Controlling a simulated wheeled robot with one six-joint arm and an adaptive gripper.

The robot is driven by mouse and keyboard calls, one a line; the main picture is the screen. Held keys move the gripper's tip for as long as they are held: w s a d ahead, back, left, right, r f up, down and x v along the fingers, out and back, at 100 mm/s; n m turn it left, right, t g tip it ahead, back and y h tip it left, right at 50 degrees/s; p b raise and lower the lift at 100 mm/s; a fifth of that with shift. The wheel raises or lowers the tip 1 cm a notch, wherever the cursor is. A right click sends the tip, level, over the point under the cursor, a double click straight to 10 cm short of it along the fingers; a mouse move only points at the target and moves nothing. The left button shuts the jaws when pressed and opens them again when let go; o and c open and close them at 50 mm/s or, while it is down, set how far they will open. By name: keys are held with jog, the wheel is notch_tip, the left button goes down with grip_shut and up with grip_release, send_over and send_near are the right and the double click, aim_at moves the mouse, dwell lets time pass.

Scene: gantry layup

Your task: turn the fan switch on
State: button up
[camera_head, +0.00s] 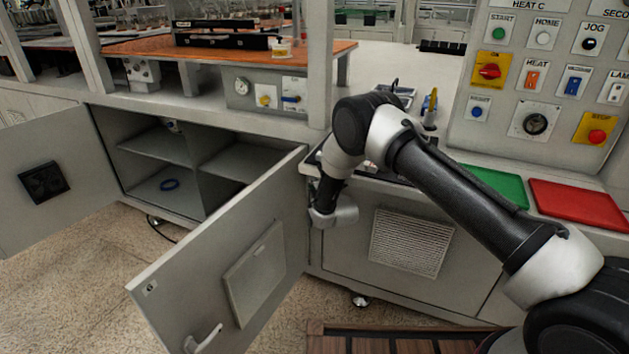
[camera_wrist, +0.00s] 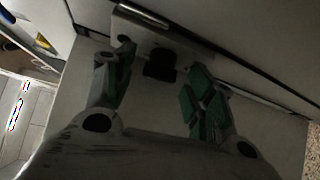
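My gripper (camera_wrist: 161,70) shows in the wrist view with its two green-padded fingers spread apart. Between and beyond the fingertips is a small black knob-like part (camera_wrist: 160,64) on a pale plate (camera_wrist: 142,38). I cannot tell whether this is the fan switch or whether the fingers touch it. In the head view my wrist reaches down beside the cabinet front, near the open door (camera_head: 225,262); the fingers are hidden there. No label reading "fan" is legible. The control panel (camera_head: 470,130) at upper right carries several buttons and switches, some with HEAT labels.
The open door stands left of my wrist, with a cabinet of shelves (camera_head: 160,150) behind it. A vent grille (camera_head: 411,242) is on the front to the right. A green tray (camera_head: 492,184) and a red tray (camera_head: 578,205) lie on the counter below the panel.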

jog(key=c, duration=0.9)
jog(key=shift+f, duration=0.1)
jog(key=m+t, duration=0.2)
jog(key=m, duration=0.1)
jog(key=f+m+t, duration=0.1)
jog(key=m+t, duration=0.5)
jog(key=m, duration=0.1)
jog(key=shift+a+f, duration=0.2)
jog(key=shift+m+h, duration=0.3)
jog(key=shift+h, duration=0.1)
jog(key=o, duration=1)
